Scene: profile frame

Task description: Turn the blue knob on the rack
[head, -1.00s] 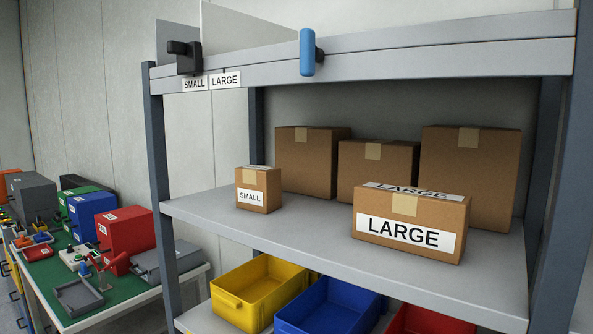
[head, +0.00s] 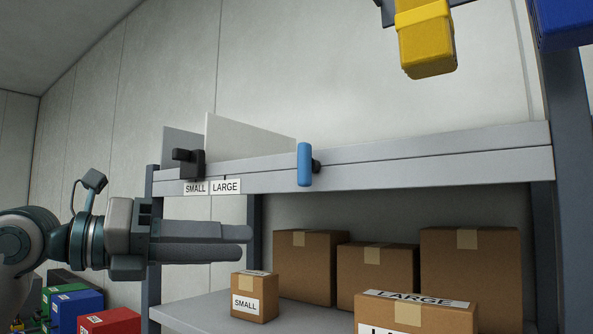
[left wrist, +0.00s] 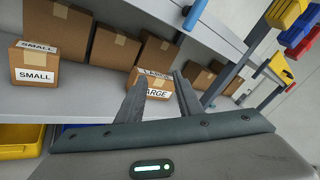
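The blue knob (head: 304,164) is an upright rounded bar on the front of the rack's top beam (head: 420,173), with a dark mount behind it. It also shows at the top of the left wrist view (left wrist: 195,12). My left gripper (head: 243,240) reaches in from the left, pointing right, below and left of the knob and apart from it. In the left wrist view my left gripper's fingers (left wrist: 160,82) are spread with nothing between them. My right gripper is in neither view.
A black fixture (head: 188,160) sits left of the knob, above SMALL and LARGE labels. A SMALL box (head: 254,298), a LARGE box (head: 415,312) and plain boxes stand on the shelf below. A yellow bin (head: 427,40) hangs above right. The space before the knob is clear.

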